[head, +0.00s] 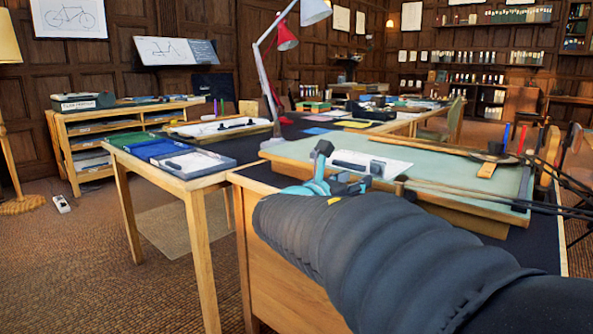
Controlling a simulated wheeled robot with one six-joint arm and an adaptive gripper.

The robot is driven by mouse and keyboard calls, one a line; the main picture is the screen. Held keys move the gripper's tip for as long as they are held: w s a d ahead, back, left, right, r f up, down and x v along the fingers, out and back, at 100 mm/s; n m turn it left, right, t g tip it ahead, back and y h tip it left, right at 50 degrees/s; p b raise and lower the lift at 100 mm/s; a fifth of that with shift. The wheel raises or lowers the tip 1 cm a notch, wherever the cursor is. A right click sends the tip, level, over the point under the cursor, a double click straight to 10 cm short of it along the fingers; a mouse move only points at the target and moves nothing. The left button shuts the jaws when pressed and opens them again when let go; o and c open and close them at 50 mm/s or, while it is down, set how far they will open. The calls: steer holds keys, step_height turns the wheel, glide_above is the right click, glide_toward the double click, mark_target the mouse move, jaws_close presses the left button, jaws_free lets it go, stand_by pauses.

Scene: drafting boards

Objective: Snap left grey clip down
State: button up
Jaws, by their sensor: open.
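A drafting board (470,182) with a pale green top lies on the near desk, and a white sheet (395,166) is on it. My gripper (350,162) is over the board's left part, in front of the sheet, with its fingers apart and nothing seen between them. My dark sleeved arm comes in from the lower right and covers the board's near left edge. I cannot make out the left grey clip apart from the grey gripper parts; it may be hidden behind them. Whether it is up or down does not show.
A long wooden rule (430,148) crosses the board's far side. A side table at left holds a white-topped case (193,164) and blue and green folders. A red lamp (286,38) stands behind.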

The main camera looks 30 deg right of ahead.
mark_target(373, 170)
steer(key=x, duration=0.7)
steer(key=shift+w+d, duration=0.1)
steer(key=shift+d, duration=0.25)
jaws_close()
